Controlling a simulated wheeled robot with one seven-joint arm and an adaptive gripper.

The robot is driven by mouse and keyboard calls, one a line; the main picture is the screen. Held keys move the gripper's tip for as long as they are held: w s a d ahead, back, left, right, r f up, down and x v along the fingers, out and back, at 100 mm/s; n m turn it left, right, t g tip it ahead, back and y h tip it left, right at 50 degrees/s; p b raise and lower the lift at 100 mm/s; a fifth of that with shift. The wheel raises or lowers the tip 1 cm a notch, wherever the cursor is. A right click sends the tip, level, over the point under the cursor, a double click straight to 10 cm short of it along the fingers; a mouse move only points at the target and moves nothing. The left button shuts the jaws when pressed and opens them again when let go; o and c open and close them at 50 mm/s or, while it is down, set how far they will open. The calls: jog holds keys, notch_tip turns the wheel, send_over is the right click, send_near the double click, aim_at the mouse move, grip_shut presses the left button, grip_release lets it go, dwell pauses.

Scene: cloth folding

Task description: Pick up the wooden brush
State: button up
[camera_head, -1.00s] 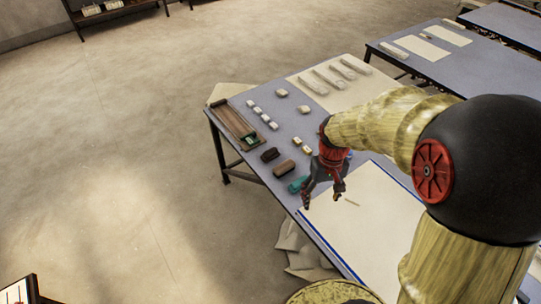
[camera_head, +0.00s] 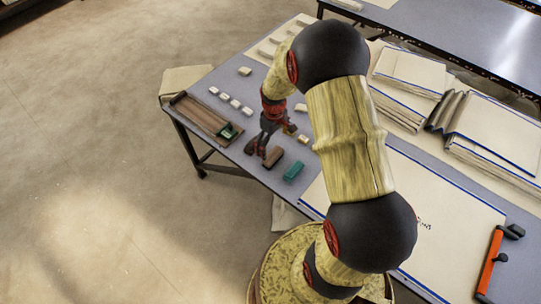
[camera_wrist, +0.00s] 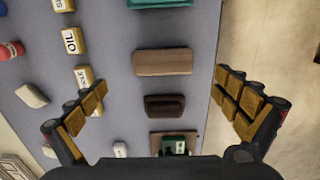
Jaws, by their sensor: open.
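Two brown brush-like blocks lie on the grey table. The lighter, wood-coloured block (camera_wrist: 163,61) is in the upper middle of the wrist view and also shows in the head view (camera_head: 273,157). The darker block (camera_wrist: 164,105), with a raised ridge, lies below it in the wrist view, between my fingers; in the head view my gripper mostly hides it. I cannot tell for sure which is the wooden brush. My gripper (camera_head: 257,150) is open and empty above the blocks, its fingers (camera_wrist: 160,95) spread wider than the blocks.
A teal block (camera_head: 293,171) lies beside the lighter block. A wooden tray (camera_head: 196,115) with a green item is at the table's left edge. Small labelled blocks (camera_wrist: 72,40) stand left of the brown ones. A white sheet (camera_head: 450,220) and an orange-handled tool (camera_head: 490,262) are at right.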

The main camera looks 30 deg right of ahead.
aim_at(273, 154)
notch_tip(273, 154, down, 8)
jog(key=b, duration=0.2)
jog(key=shift+s+a+b, duration=0.15)
jog(key=shift+b, duration=0.15)
jog(key=c, duration=0.3)
jog(key=c, duration=1)
jog(key=shift+o, duration=0.2)
jog(key=shift+r, duration=0.15)
notch_tip(273, 154, up, 4)
jog(key=shift+s+f+p, duration=0.1)
jog(key=shift+f+p, duration=0.05)
jog(key=shift+p, duration=0.75)
jog(key=s+r+p, duration=0.3)
jog(key=s+r, duration=0.6)
jog(key=s, duration=0.5)
jog(key=shift+p, duration=0.4)
